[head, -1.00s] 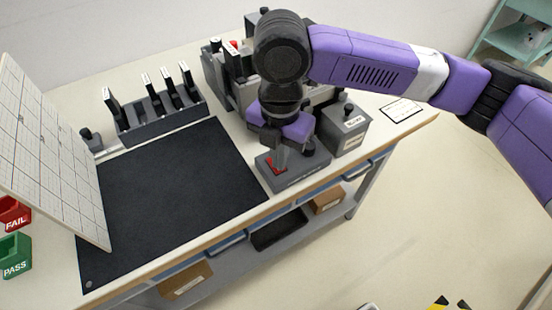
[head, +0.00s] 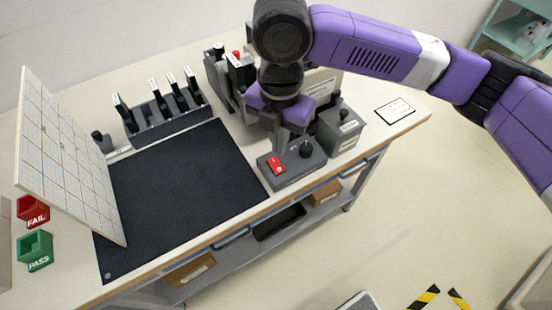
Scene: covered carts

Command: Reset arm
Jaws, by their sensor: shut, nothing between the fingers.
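My gripper (head: 294,140) points down over the right part of the workbench in the head view. It is shut and empty. Its tips are just behind and above a grey control box (head: 312,168) with a red rocker switch (head: 277,164) and a black knob (head: 306,149). I cannot tell whether the tips touch the box. My arm reaches in from the right, above the bench.
A black mat (head: 180,195) covers the bench middle. A gridded white board (head: 65,155) leans at left, near red FAIL (head: 33,211) and green PASS (head: 35,250) bins. A tool rack (head: 165,125) stands behind the mat. A grey box (head: 341,130) stands right of my gripper.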

